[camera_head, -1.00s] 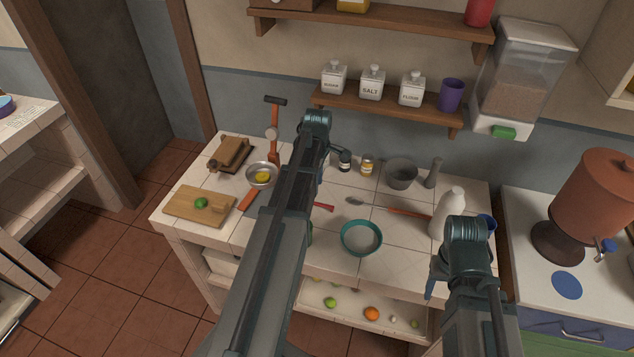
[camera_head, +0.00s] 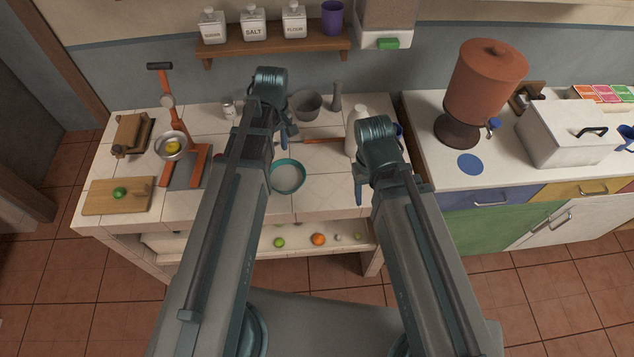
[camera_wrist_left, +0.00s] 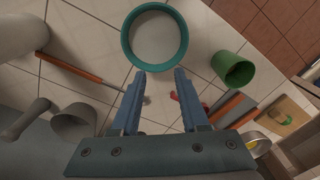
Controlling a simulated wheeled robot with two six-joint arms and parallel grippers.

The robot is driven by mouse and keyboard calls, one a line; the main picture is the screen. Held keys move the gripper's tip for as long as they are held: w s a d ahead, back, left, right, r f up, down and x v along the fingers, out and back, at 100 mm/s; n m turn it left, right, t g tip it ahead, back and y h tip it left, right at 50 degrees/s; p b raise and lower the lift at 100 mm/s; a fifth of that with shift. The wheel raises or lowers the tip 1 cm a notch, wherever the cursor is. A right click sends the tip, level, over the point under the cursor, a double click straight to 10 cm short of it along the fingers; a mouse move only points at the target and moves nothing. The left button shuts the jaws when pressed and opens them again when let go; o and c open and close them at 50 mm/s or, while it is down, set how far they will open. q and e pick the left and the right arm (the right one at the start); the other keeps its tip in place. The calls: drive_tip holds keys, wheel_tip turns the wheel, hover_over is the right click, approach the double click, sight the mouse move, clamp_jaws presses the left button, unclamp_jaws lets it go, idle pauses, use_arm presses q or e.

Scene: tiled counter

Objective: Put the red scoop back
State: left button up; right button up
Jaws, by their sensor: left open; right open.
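A small red piece (camera_wrist_left: 174,95), which looks like part of the red scoop, shows between the fingers of my left gripper in the left wrist view, partly hidden by the right-hand finger. A pale grey piece lies beside it; I cannot tell whether they are joined. In the head view my left arm hides most of this spot. My left gripper (camera_wrist_left: 160,72) is open and empty, pointing down above the counter near the teal bowl (camera_wrist_left: 127,42). It also shows in the head view (camera_head: 285,138). My right gripper (camera_head: 359,188) is open at the counter's right front, by the white bottle (camera_head: 352,135).
A green cup (camera_wrist_left: 233,70) stands right of the teal bowl in the wrist view. The head view shows a citrus press (camera_head: 198,165), a cutting board (camera_head: 100,197), a grey mortar (camera_head: 308,106) and a shelf (camera_head: 270,40) with labelled jars. A drink dispenser (camera_head: 485,80) stands right.

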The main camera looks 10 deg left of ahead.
use_arm(q)
drive_tip(key=s+d+m, duration=1.1)
drive_tip(key=d+m, duration=0.2)
drive_tip(key=d, duration=0.1)
drive_tip(key=shift+s+m+y, duration=0.3)
drive_tip(key=shift+s+m, duration=0.05)
drive_tip(key=shift+m, duration=0.05)
wheel_tip(320, 180, down, 4)
drive_tip(key=b, duration=0.4)
drive_tip(key=shift+f, duration=0.2)
